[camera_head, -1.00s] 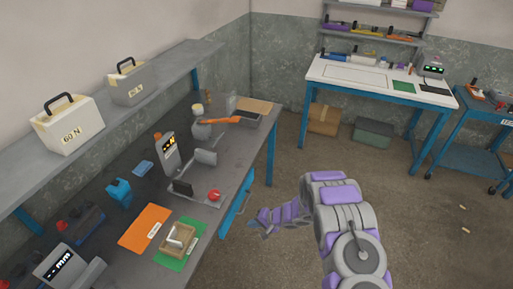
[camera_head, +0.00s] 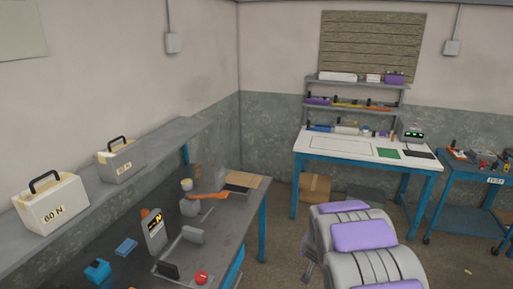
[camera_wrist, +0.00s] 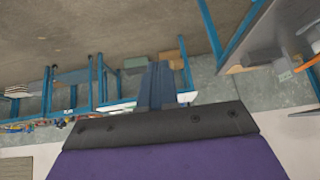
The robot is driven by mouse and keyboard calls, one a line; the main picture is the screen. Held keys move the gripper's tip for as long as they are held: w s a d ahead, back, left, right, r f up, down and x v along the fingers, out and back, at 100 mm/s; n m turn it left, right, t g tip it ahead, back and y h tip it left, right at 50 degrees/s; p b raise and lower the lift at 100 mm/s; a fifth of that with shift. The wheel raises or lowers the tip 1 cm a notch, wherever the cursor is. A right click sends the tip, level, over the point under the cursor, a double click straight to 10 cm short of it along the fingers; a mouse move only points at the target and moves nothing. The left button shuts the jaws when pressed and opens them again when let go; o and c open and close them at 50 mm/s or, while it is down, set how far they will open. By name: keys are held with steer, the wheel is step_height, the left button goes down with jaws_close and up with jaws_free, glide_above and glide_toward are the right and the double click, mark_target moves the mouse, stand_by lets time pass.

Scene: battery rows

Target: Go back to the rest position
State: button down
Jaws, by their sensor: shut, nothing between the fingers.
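My gripper (camera_wrist: 156,84) shows in the wrist view as dark blue-grey fingers close together, shut with nothing between them. The wrist view is upside down, with the floor at the top. In the head view my purple and grey arm fills the bottom right of the middle; my gripper is mostly hidden behind it there. The gripper is in free air, apart from any bench or object.
A dark workbench (camera_head: 236,222) with tools stands at the left, under a shelf (camera_head: 90,190) holding two weight boxes. A white-topped blue table (camera_head: 330,147) stands at the back, with a blue cart (camera_head: 465,195) at right. Some floor (camera_head: 280,235) is clear between.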

steer(key=s+d+r+g+h, duration=0.1)
steer(key=s+d+r+g, duration=0.1)
steer(key=s+r, duration=0.55)
steer(key=s+d+r+g+h, duration=0.15)
steer(key=s+r, duration=0.25)
steer(key=s, duration=0.7)
steer(key=s+a+r+n+g+y, duration=0.1)
steer(key=s+a, duration=0.2)
steer(key=s, duration=0.6)
steer(key=s+a+r+n+g+y, duration=0.1)
steer(key=s+a+g, duration=0.1)
steer(key=s, duration=0.8)
steer(key=s+a+r+n+g+y, duration=0.1)
steer(key=s+a, duration=0.3)
steer(key=s, duration=0.5)
steer(key=shift+s+g+y, duration=0.2)
steer(key=shift+g+y, duration=0.35)
steer(key=shift+d, duration=0.1)
